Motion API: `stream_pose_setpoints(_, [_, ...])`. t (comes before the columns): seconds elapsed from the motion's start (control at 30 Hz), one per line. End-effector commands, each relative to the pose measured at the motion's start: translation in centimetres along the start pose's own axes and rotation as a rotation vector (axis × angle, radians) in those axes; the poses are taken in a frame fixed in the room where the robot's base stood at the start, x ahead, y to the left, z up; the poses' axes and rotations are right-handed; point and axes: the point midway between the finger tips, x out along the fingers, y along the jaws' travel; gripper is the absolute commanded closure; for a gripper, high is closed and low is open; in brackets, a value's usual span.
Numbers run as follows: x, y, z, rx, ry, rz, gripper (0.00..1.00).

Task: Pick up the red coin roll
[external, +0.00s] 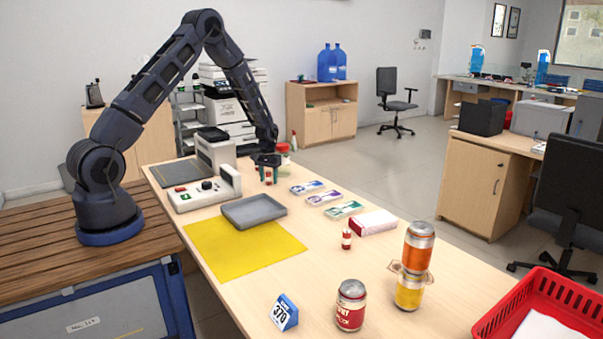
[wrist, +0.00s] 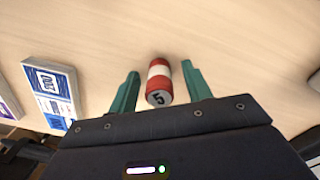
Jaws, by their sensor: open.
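A red coin roll with a white band (wrist: 159,80) stands between the two green fingers of my gripper in the wrist view. Its end is marked 5. My gripper (wrist: 160,72) is open, with one finger on each side of the roll and a gap visible to both. In the external view my gripper (external: 267,161) points down at the far end of the counter. The roll (external: 268,178) shows partly below it there. A second red and white roll (external: 346,239) stands nearer the middle of the counter.
Banknote bundles (external: 307,187) lie right of my gripper; one (wrist: 50,92) shows left in the wrist view. A red-lidded container (external: 283,149) stands close behind. A grey tray (external: 254,210), yellow mat (external: 240,257), control box (external: 204,190) and several cans (external: 350,305) occupy the counter.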

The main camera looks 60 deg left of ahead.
Motion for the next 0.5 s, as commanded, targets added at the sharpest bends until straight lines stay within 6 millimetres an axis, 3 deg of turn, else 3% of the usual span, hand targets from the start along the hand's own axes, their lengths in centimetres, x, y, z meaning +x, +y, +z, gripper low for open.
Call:
stream_pose_setpoints(0.07, [-0.01, 0.0, 0.0, 0.0, 0.0, 0.0, 0.51])
stream_pose_setpoints(0.3, [-0.02, 0.0, 0.01, 0.0, 0.0, 0.0, 0.98])
stream_pose_setpoints(0.5, [-0.04, 0.0, 0.0, 0.0, 0.0, 0.0, 1.0])
